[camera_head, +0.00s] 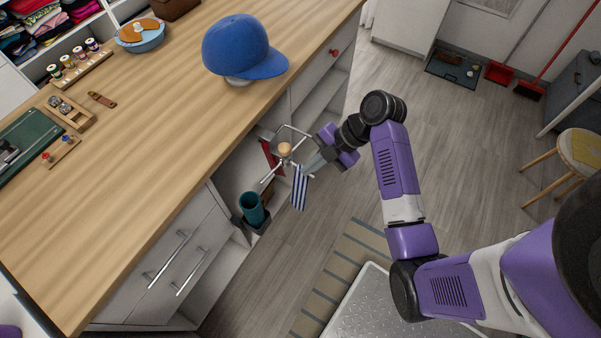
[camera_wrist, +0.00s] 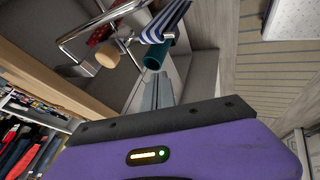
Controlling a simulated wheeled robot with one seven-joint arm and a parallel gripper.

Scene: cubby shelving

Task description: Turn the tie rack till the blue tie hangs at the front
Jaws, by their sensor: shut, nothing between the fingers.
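The tie rack (camera_head: 284,158) has chrome arms and a round wooden knob (camera_head: 285,149); it stands out from the open bay under the counter. A blue-and-white striped tie (camera_head: 299,188) hangs from an arm on the outer, aisle side. A dark red tie (camera_head: 269,157) hangs on the inner side, near the bay. My gripper (camera_head: 309,165) is shut and empty, beside the rack, close to the striped tie's arm. In the wrist view its fingers (camera_wrist: 157,88) point past the knob (camera_wrist: 107,54), with the striped tie (camera_wrist: 164,22) beyond; contact cannot be told.
The wooden counter (camera_head: 170,130) overhangs the bay and carries a blue cap (camera_head: 240,48). Drawers with long handles (camera_head: 168,260) are nearer. A striped mat (camera_head: 335,275) lies on the open floor.

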